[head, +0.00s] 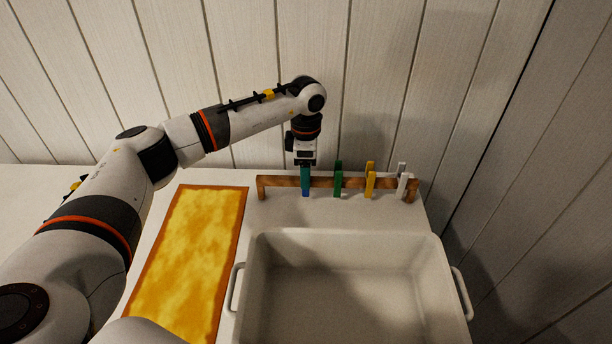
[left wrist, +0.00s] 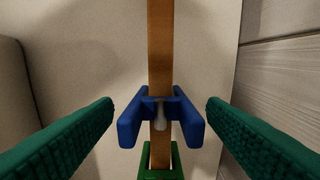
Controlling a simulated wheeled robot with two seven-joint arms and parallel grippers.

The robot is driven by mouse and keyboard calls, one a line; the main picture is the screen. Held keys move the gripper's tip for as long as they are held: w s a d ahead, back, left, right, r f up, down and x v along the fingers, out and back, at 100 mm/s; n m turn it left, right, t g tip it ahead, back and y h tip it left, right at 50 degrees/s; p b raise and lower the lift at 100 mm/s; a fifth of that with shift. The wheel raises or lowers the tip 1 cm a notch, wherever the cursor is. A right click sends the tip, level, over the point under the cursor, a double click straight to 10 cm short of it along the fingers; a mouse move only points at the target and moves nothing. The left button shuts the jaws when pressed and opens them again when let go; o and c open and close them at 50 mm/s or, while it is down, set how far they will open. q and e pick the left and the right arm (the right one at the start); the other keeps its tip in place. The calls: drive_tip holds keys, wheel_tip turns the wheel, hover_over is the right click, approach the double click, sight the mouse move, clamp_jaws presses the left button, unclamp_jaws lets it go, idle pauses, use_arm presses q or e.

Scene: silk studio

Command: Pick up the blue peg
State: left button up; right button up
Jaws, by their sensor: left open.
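The blue peg (left wrist: 186,122) is clipped across the wooden bar (left wrist: 160,45) in the left wrist view, with a pale metal spring at its middle. In the head view a bit of the blue peg (head: 306,193) shows below my left gripper (head: 305,176). In the left wrist view my left gripper (left wrist: 160,112) is open. Its green ridged fingers lie on both sides of the blue peg, with a gap on each side. My gripper hides most of the peg in the head view. My right gripper is not in view.
A green peg (head: 338,182), a yellow peg (head: 370,184) and a white peg (head: 402,184) sit on the bar to the right. The green peg (left wrist: 148,174) is close by. A white tub (head: 340,236) stands in front, an orange-yellow panel (head: 190,250) lies left. The plank wall is behind.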

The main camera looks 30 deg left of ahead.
use_arm(q)
drive_tip(key=shift+f, duration=0.85)
drive_tip(key=c, duration=1)
drive_tip(key=shift+r, duration=0.1)
drive_tip(key=shift+c, duration=0.2)
wheel_tip(320, 180, up, 10)
drive_tip(key=shift+b, duration=0.35)
